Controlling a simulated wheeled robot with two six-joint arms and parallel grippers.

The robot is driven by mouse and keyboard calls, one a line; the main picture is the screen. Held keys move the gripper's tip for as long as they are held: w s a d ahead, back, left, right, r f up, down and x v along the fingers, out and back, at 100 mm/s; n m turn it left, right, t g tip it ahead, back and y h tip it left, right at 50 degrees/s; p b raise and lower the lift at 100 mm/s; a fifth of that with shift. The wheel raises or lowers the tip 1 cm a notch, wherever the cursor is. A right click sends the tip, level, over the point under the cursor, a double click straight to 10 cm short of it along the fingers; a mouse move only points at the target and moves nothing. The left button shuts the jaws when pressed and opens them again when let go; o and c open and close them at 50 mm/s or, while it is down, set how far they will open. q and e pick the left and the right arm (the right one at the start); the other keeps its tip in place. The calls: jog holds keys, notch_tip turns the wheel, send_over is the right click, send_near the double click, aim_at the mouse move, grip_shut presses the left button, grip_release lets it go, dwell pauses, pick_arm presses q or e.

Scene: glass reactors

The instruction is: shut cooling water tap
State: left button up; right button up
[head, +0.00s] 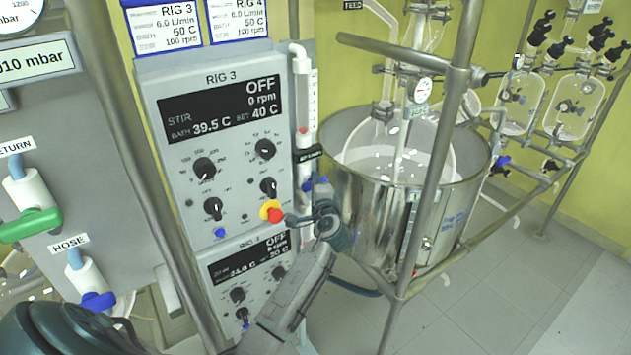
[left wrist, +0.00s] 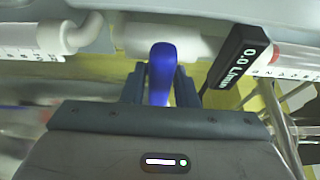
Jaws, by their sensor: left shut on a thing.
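The cooling water tap has a blue handle (left wrist: 162,72) on a white valve body (left wrist: 190,47) in the left wrist view. The handle stands across the line of the white pipe. My left gripper (left wrist: 160,84) is shut on the blue handle, one dark finger on each side. In the head view my left gripper (head: 318,192) is at the right edge of the RIG 3 panel, below the clear flow tube (head: 311,95); its wrist hides most of the tap there. A black flow display (left wrist: 238,58) beside the tap reads 0.0 L/min. My right gripper is not in view.
The RIG 3 control panel (head: 220,130), with a red and yellow button (head: 272,212), is close left of the gripper. A steel bath (head: 375,225) with glassware stands close right, behind a metal post (head: 428,190). Green (head: 30,225) and blue (head: 98,300) taps are at far left.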

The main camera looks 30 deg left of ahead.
pick_arm(q)
jog(key=shift+f, duration=0.1)
jog(key=o, duration=0.8)
jog(key=shift+o, duration=0.2)
jog(key=shift+d, duration=0.1)
jog(key=shift+s+d+b, duration=0.25)
jog(key=shift+b, duration=0.05)
jog(key=b+v, duration=0.4)
jog(key=v, duration=0.6)
